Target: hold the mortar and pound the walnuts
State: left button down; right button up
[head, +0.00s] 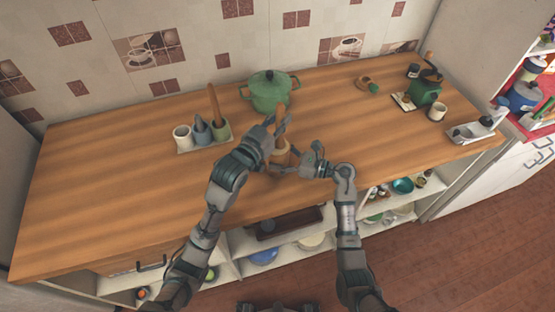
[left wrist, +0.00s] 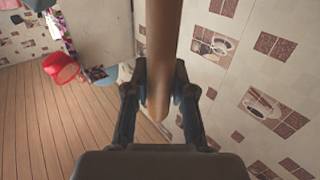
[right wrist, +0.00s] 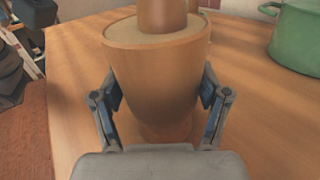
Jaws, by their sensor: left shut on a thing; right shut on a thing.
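The wooden mortar (head: 281,157) stands on the counter near its front edge. It fills the middle of the right wrist view (right wrist: 155,75). My right gripper (head: 291,165) is shut around its lower body, one finger on each side. The wooden pestle (head: 280,112) is upright; its lower end is inside the mortar's mouth in the right wrist view (right wrist: 161,16). My left gripper (head: 279,128) is above the mortar and shut on the pestle, which passes between its fingers in the left wrist view (left wrist: 160,60). I cannot make out any walnuts inside the mortar.
A green lidded pot (head: 270,95) stands just behind the mortar. A tray with small cups (head: 201,135) is to the left. A green grinder (head: 424,92) and a cream cup (head: 437,112) are at the right. The counter's left part (head: 90,190) is clear.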

aim_at(280, 104)
pick_arm(q)
jog(key=shift+r, duration=3.45)
pick_arm(e)
jog(key=o, duration=1.4)
jog(key=shift+c, duration=0.2)
pick_arm(q)
jog(key=shift+d, duration=0.15)
pick_arm(e)
jog(key=v, duration=1.2)
jog(key=shift+w+f, duration=0.1)
jog(key=shift+d, duration=0.1)
